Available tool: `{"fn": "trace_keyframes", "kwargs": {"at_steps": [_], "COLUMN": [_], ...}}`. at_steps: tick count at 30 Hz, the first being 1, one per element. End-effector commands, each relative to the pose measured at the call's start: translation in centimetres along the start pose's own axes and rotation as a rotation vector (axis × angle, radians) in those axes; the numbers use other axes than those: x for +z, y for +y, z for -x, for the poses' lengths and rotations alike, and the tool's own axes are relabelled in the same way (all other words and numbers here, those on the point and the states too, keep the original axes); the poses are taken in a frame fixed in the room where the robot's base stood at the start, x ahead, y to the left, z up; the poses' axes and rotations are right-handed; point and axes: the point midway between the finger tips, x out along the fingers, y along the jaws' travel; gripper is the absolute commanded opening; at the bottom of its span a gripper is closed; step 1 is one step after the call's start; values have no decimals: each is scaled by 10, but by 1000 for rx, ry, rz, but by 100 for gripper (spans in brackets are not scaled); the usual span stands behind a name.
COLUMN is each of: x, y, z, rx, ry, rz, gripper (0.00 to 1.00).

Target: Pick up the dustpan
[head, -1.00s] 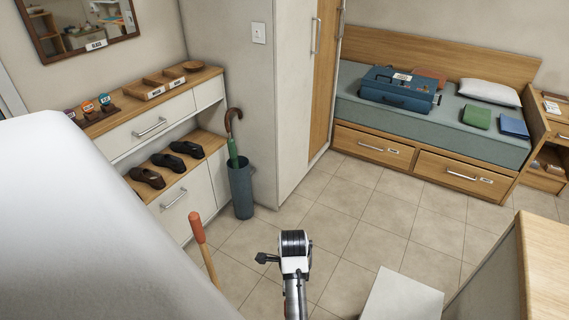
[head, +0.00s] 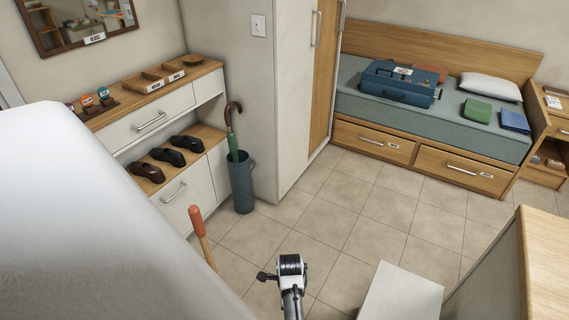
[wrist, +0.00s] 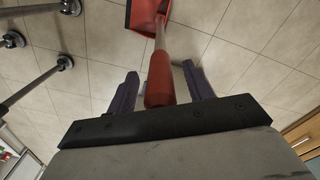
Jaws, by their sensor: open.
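The red dustpan (wrist: 143,14) shows at the top of the wrist view, on the tiled floor. A pale shaft runs from it to a thick red handle grip (wrist: 160,80), whose end points toward my gripper. My gripper (wrist: 160,84) is open, with one dark finger on each side of the grip. Gaps show on both sides, so the fingers are apart from it. In the head view, my fingers are hidden.
An umbrella stand (head: 242,183) stands beside the shoe cabinet (head: 176,106). A bed (head: 430,125) is at the back right. A white panel (head: 402,294) and a wooden-topped unit (head: 545,255) are at the lower right. Several dark wheeled feet (wrist: 66,62) show at the wrist view's left. The middle floor is clear.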

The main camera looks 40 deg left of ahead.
Motion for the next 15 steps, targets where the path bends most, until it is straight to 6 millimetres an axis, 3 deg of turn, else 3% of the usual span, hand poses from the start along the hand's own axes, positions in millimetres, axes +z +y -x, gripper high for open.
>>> {"fn": "trace_keyframes", "kwargs": {"at_steps": [8,15], "x": [0,0], "y": [0,0], "z": [-3,-3], "rx": [-1,-1], "ry": [0,0], "rz": [0,0], "gripper": [50,19]}}
